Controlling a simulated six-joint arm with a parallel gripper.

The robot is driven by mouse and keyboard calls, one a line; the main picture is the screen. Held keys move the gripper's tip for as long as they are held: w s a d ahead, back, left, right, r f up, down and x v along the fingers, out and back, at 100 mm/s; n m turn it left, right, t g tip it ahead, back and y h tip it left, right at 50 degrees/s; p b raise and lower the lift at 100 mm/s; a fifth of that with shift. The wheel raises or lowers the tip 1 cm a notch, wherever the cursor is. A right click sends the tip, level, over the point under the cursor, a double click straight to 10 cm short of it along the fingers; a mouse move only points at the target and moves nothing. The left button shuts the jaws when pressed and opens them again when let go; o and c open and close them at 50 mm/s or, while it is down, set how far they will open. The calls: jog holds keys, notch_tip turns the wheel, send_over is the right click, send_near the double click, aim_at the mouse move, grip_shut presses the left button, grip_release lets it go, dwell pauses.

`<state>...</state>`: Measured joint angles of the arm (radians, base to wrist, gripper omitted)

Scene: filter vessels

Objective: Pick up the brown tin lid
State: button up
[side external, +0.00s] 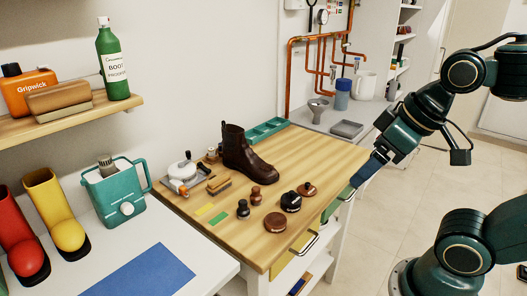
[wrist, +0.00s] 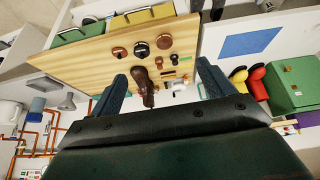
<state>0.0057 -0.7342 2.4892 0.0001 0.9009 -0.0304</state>
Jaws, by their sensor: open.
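Two round brown pieces lie near the bench's front edge, and I cannot tell for certain which is the tin lid. One is a flat dark-brown disc (side external: 275,222), also in the wrist view (wrist: 164,41). The other is a coppery-brown lid with a knob (side external: 306,189), also in the wrist view (wrist: 119,52). A black round tin (side external: 290,201) lies between them, also in the wrist view (wrist: 141,48). My gripper (side external: 354,187) is open and empty at the bench's right corner, apart from all three. The wrist view shows its two spread fingers (wrist: 160,80).
A dark-brown boot (side external: 240,152) stands behind the round pieces. Two small knobbed pieces (side external: 257,195) (side external: 242,208) stand left of them. A brush (side external: 219,185) and a teal tray (side external: 265,130) are farther back. The wooden bench top (side external: 325,160) is bare on its right side.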

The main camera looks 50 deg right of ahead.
jog(key=w+d+n+g, duration=0.2)
jog(key=w+d+n, duration=0.1)
jog(key=w+n, duration=0.3)
jog(key=n+g, duration=0.4)
jog(key=n, duration=1)
send_over(307, 184)
jog(key=shift+w+d+f, duration=0.1)
jog(key=shift+f, duration=4.95)
jog(key=shift+w+d+f, duration=0.1)
jog(key=shift+f, duration=4.9)
jog(key=shift+f, duration=0.1)
jog(key=shift+s+a+f, duration=0.1)
jog(key=shift+f, duration=1.15)
jog(key=shift+s+a+f, duration=0.1)
jog(key=shift+f, duration=1.15)
